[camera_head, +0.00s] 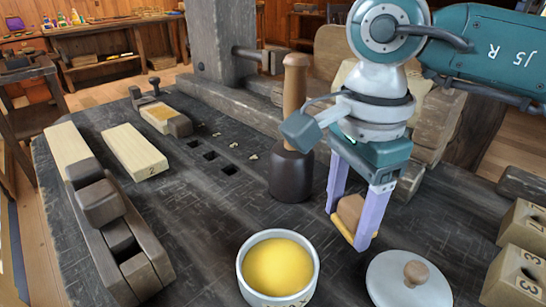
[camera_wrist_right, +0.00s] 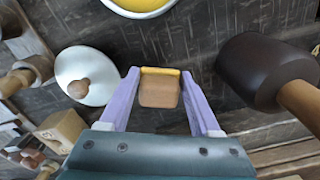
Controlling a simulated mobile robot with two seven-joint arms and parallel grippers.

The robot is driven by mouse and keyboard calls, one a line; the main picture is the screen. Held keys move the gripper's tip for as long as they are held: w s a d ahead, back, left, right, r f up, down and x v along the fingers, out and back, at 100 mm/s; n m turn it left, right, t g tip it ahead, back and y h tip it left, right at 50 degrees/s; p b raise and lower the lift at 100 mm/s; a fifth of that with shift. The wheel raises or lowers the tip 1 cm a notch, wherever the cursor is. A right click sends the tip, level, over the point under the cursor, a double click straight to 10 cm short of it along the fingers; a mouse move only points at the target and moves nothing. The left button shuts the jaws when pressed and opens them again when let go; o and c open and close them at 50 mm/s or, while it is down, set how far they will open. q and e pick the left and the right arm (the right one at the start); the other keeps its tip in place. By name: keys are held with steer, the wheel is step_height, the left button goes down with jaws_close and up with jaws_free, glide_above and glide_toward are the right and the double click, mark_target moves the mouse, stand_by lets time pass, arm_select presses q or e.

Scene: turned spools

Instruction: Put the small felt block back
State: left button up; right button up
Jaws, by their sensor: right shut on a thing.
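The small block (camera_head: 350,208) is brown with a yellow face or edge at its lower end. My right gripper (camera_head: 348,230) is shut on it, with a lilac finger on each side, and holds it pointing down over the bench. In the right wrist view the block (camera_wrist_right: 160,92) sits between the fingertips, its yellow edge outward. A round white pot (camera_head: 242,272) of yellow, wax-like stuff stands in front and to the left of the gripper. Its likely lid (camera_head: 387,283), a white disc with a wooden knob, lies to the right of the pot. My left gripper is not in view.
A dark-headed mallet (camera_head: 291,175) stands upright close left of the right gripper. Numbered wooden blocks (camera_head: 515,277) stand at the right edge.

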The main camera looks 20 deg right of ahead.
mark_target(351, 207)
steer(key=shift+f, duration=0.1)
steer(key=o, duration=1.2)
step_height(351, 207, up, 12)
steer(key=p, duration=0.1)
steer(key=shift+r, duration=0.25)
